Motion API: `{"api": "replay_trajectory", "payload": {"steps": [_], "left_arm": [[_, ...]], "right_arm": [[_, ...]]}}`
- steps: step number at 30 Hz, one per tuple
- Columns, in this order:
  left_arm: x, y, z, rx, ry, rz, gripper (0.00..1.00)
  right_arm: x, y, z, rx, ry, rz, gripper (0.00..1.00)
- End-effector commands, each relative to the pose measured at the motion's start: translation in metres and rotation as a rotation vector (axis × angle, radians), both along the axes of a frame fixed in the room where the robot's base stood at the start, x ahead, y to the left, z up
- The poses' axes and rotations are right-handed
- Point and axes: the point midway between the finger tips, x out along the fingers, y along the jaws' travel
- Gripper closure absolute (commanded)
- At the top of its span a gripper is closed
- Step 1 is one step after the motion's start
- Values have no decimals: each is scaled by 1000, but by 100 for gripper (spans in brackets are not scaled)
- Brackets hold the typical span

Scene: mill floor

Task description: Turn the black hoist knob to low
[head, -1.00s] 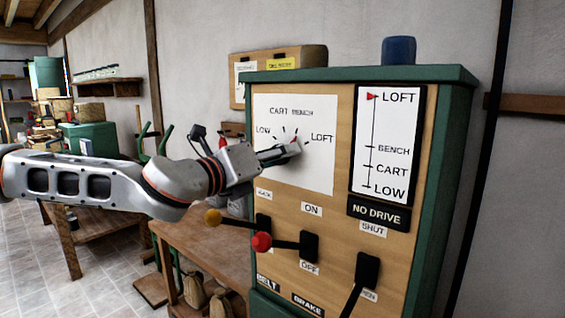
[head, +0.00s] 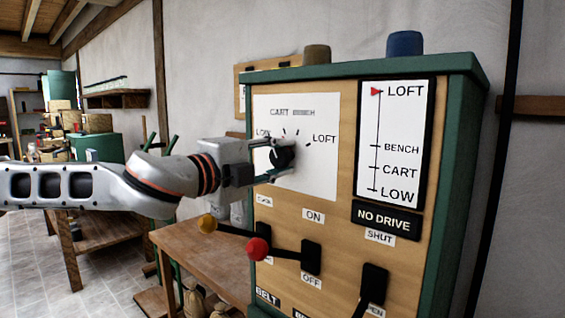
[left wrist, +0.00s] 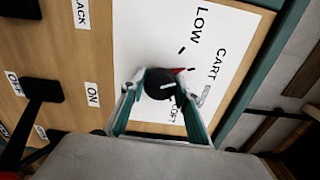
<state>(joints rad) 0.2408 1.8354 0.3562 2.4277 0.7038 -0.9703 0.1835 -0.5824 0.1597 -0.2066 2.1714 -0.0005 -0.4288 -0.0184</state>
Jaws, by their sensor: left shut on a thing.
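The black hoist knob (head: 282,157) sits on a white dial card (head: 318,180) on the wooden front of a green cabinet. My left gripper (head: 277,160) is shut on the knob, one finger above it and one below in the head view. The left wrist view shows the knob (left wrist: 160,84) between both fingers. A red pointer (left wrist: 180,71) beside the knob appears to point roughly towards CART. The height board (head: 392,145) has its red marker (head: 376,91) at LOFT. My right gripper is not in view.
Below the dial, levers with a yellow ball (head: 207,223) and a red ball (head: 258,249) stick out close under my left gripper. A black lever (head: 374,285) is lower right. A wooden bench (head: 200,245) stands left of the cabinet.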

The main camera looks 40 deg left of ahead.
Motion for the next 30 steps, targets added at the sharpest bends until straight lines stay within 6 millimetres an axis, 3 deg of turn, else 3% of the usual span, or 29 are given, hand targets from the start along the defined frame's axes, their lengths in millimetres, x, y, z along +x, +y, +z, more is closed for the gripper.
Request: {"api": "replay_trajectory", "payload": {"steps": [15, 30], "left_arm": [[1, 1, 1, -425, 31, 1, 91], [0, 1, 3, -572, 42, 1, 91]], "right_arm": [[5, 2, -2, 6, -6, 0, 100], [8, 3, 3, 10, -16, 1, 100]]}}
